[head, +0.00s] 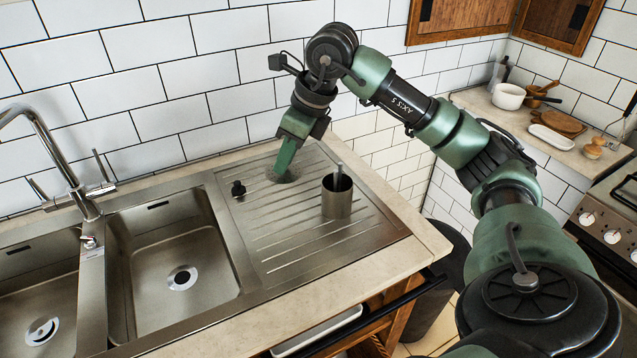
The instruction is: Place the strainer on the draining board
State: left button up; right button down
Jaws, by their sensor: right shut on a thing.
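The draining board (290,240) is the ribbed steel surface to the right of the sink bowls. My right gripper (284,166) reaches down over its back part, fingers pointing down. It is shut on a small, dark grey round thing, which looks like the strainer (288,178). The strainer is at the fingertips, low over or touching the board; I cannot tell which. The fingers hide part of it. My left gripper is not in view.
A steel cup (337,197) with a utensil in it stands on the board, right of the gripper. A small black plug-like thing (238,189) is to the left. Sink bowls (175,260) and a tap (75,185) lie further left. The board's front is clear.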

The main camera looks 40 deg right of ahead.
jog(key=shift+a+r, duration=0.1)
jog(key=shift+a, duration=0.1)
notch_tip(320, 180, down, 15)
jog(key=shift+w+f+p, duration=0.1)
jog(key=shift+f+p, duration=0.05)
jog(key=shift+p, duration=0.9)
notch_tip(320, 180, down, 3)
jog(key=shift+f+p, duration=0.2)
jog(key=shift+p, duration=0.15)
jog(key=shift+f, duration=0.5)
jog(key=shift+f, duration=0.1)
jog(key=c, duration=1.8)
grip_release()
jog(key=o, duration=0.4)
jog(key=shift+o, duration=0.2)
